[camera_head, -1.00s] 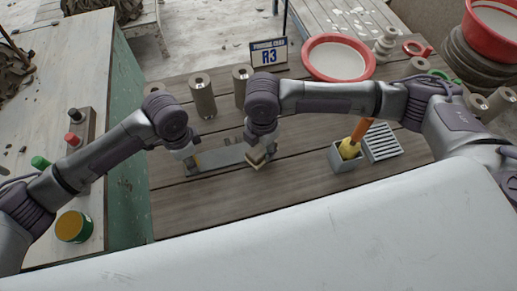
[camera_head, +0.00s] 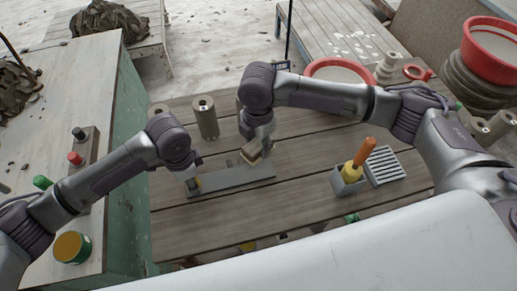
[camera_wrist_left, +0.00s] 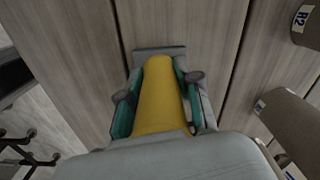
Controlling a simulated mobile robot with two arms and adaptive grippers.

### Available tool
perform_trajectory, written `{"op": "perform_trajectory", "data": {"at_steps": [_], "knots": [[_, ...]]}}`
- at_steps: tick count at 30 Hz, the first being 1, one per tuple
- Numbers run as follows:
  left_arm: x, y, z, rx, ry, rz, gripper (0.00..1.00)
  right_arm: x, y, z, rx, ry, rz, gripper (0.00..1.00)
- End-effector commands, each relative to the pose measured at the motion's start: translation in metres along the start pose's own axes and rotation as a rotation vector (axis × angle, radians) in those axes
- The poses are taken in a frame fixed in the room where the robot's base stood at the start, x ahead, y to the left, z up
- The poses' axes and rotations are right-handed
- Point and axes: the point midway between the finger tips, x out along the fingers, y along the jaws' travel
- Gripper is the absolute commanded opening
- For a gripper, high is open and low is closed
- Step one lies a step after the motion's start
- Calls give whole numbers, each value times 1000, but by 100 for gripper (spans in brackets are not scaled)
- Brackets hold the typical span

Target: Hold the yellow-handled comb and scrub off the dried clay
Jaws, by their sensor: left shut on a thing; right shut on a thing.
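The comb (camera_head: 235,178) is a long flat grey strip held level low over the plank table. My left gripper (camera_head: 191,180) is shut on its yellow handle at the left end. In the left wrist view the yellow handle (camera_wrist_left: 160,95) lies between the teal finger pads, with the grey comb edge beyond it. My right gripper (camera_head: 257,143) is shut on a small tan wooden-backed brush (camera_head: 250,153). The brush is near the comb's right half, at its far edge; I cannot tell whether they touch. Clay on the comb is too small to make out.
A grey box (camera_head: 347,183) holding an orange-handled yellow tool (camera_head: 362,157) stands beside a slatted grey tray (camera_head: 385,166) on the right. Clay cylinders (camera_head: 205,117) and a red-rimmed basin (camera_head: 340,70) stand behind.

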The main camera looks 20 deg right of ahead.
Motion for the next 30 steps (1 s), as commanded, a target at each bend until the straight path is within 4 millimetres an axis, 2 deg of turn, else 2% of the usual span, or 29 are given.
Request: {"op": "perform_trajectory", "data": {"at_steps": [12, 30], "knots": [[0, 0, 0, 0, -1, 1, 0, -35, 0, 0, -2, -1, 1, 7], [0, 0, 0, 0, -1, 1, 0, -39, 0, 0, -1, -1, 0, 7]]}}
